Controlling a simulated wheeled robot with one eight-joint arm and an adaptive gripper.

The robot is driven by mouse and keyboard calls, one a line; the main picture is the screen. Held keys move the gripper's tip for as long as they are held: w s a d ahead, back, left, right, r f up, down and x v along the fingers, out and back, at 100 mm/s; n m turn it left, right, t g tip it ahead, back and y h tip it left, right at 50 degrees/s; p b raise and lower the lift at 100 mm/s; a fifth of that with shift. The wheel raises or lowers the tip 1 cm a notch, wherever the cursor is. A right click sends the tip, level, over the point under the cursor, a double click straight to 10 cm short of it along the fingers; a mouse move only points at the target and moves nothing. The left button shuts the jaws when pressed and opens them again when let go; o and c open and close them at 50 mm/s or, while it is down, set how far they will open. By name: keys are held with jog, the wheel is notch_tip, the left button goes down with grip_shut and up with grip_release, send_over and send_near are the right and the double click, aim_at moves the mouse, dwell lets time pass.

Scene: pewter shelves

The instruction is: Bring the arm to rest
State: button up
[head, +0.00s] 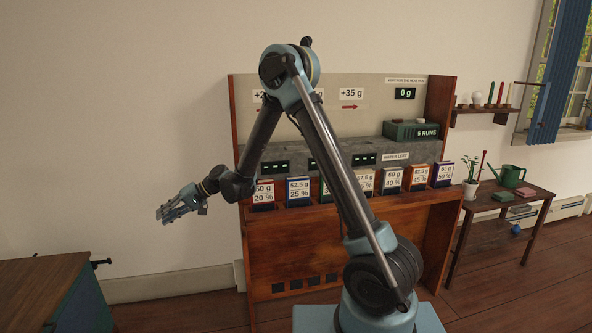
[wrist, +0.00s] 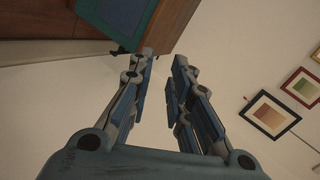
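My gripper (head: 168,212) hangs in the air to the left of the wooden shelf unit (head: 345,240) in the head view. My arm bends up over the unit and down to the left, with the gripper pointing left. In the wrist view my gripper (wrist: 160,65) has its two fingers apart with wall showing between them. It is open and empty, and touches nothing that I can see.
A row of labelled boxes (head: 298,190) stands on the unit, partly behind my arm. A wooden cabinet (head: 45,290) is at lower left. A side table (head: 505,200) with a green watering can (head: 510,175) is at right. Open floor lies between cabinet and unit.

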jog(key=w+d+r+m+t+h, duration=0.15)
jog(key=d+r, duration=0.35)
jog(key=d, duration=1.2)
jog(key=s+d+r+m+t+h, duration=0.1)
jog(key=d+r+t+h, duration=0.35)
jog(key=d, duration=1.35)
jog(key=s+d+f+m+h, duration=0.1)
jog(key=s+d+f+h, duration=0.1)
jog(key=s+d, duration=0.4)
jog(key=s+d+f+m+h, duration=0.1)
jog(key=s+d, duration=0.6)
jog(key=d, duration=0.7)
jog(key=s+d+f+m+h, duration=0.1)
jog(key=s+d+f+h, duration=0.1)
jog(key=s+d, duration=0.5)
jog(key=d+f, duration=0.1)
jog(key=d, duration=0.3)
jog(key=shift+s+f+h, duration=0.2)
jog(key=shift+f+h, duration=0.15)
jog(key=shift+h, duration=0.05)
